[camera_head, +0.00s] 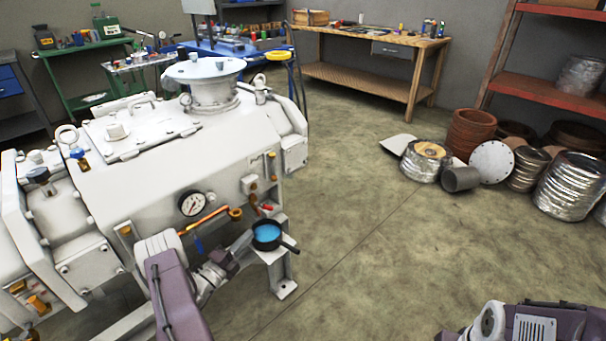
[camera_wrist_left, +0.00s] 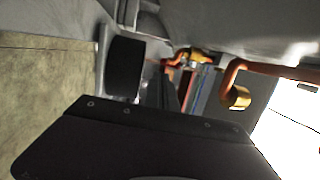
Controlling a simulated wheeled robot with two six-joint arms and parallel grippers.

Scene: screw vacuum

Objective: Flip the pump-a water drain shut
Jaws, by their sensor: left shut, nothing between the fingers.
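The large white pump (camera_head: 150,185) fills the left of the head view. On its front, a copper pipe (camera_head: 205,218) ends in a brass fitting, also seen in the left wrist view (camera_wrist_left: 237,97). A small blue handle (camera_head: 198,243) hangs below the pipe. A red-tipped valve handle (camera_head: 266,207) sits to its right. Which handle is the water drain I cannot tell. My left gripper (camera_head: 230,258) is shut and empty, low beside the pump front, just left of the pan. In the wrist view, brass valve parts (camera_wrist_left: 200,56) lie ahead, partly hidden. My right gripper is out of view.
A black pan of blue liquid (camera_head: 267,233) stands at the pump's front right corner, near my left gripper. A round gauge (camera_head: 192,204) sits above the pipe. The floor to the right is clear up to the metal drums and ducting (camera_head: 570,190).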

